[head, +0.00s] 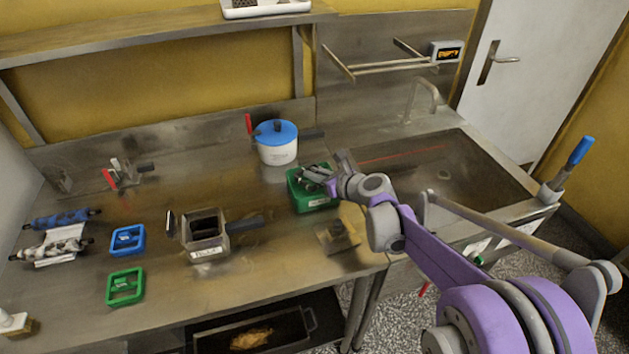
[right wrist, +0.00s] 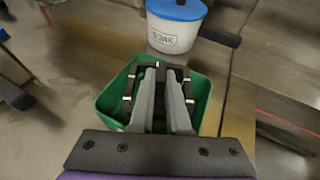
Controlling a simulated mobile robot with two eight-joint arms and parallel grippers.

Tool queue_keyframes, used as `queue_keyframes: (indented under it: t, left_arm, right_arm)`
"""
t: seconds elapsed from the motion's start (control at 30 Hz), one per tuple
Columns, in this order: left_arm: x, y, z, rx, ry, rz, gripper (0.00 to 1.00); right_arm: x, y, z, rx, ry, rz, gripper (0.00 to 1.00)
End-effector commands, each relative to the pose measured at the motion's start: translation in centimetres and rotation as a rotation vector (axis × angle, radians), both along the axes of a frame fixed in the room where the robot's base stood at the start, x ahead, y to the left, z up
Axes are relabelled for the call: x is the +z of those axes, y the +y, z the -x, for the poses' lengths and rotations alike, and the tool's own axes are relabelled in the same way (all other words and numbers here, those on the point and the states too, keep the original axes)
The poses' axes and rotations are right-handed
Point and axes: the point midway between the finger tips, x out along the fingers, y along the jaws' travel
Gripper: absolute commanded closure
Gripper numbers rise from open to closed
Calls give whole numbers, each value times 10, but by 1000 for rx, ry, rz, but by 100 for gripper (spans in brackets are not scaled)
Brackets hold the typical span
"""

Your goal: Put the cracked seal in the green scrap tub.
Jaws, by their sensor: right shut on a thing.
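The green scrap tub (head: 300,198) stands on the steel counter, left of the sink. It also shows in the right wrist view (right wrist: 112,101). My right gripper (head: 319,177) is over the tub's opening, with its fingers reaching down toward the inside. My left gripper is not in view.
A white pot with a blue lid (head: 277,149) stands just behind the tub. The sink (head: 440,170) is at the right.

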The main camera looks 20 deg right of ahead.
Motion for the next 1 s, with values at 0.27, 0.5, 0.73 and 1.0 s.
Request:
queue_keyframes:
  t: [0.27, 0.5, 0.73, 1.0]
  left_arm:
    - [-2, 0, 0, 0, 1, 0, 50]
    - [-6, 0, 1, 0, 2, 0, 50]
    - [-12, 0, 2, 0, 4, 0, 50]
    - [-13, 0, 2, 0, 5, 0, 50]
  right_arm:
    - [-23, 0, 0, 0, 0, 0, 100]
    - [-27, 0, 0, 0, 0, 0, 100]
    - [-34, 0, 0, 0, 0, 0, 100]
    - [-35, 0, 0, 0, 0, 1, 68]
